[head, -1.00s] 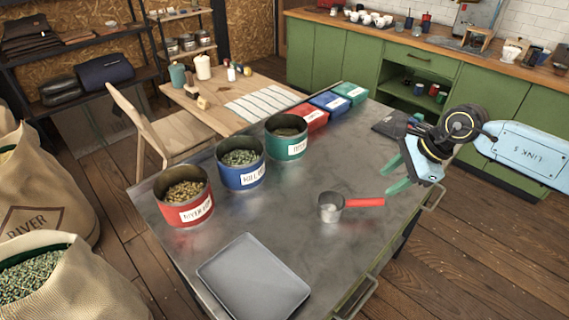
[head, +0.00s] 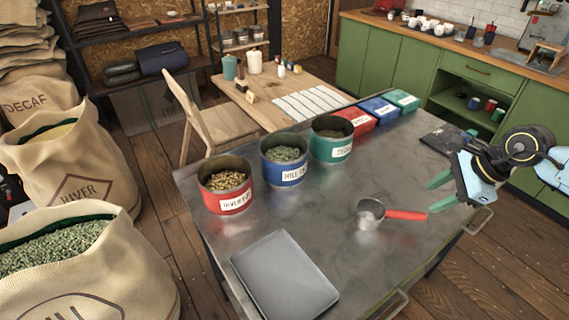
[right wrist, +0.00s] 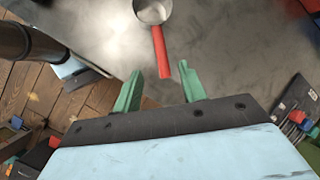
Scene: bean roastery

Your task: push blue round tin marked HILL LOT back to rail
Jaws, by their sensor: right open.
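The blue round tin (head: 272,175), its white label partly readable as HILL, stands upright and open on the metal table (head: 330,235). It is filled with greenish beans. It stands between a red round tin (head: 222,202) and a green round tin (head: 325,150). I cannot make out a rail clearly. My right gripper (head: 438,195) is open and empty at the table's right side, well apart from the blue tin. In the right wrist view its fingers (right wrist: 160,74) are either side of the end of a red scoop handle (right wrist: 159,50). My left gripper is out of view.
A metal scoop (head: 368,216) lies on the table, between my right gripper and the tins. A grey tray (head: 285,275) lies at the front. Red (head: 357,121), blue (head: 381,108) and green (head: 404,98) boxes line the far edge. A wooden table (head: 260,112) adjoins behind.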

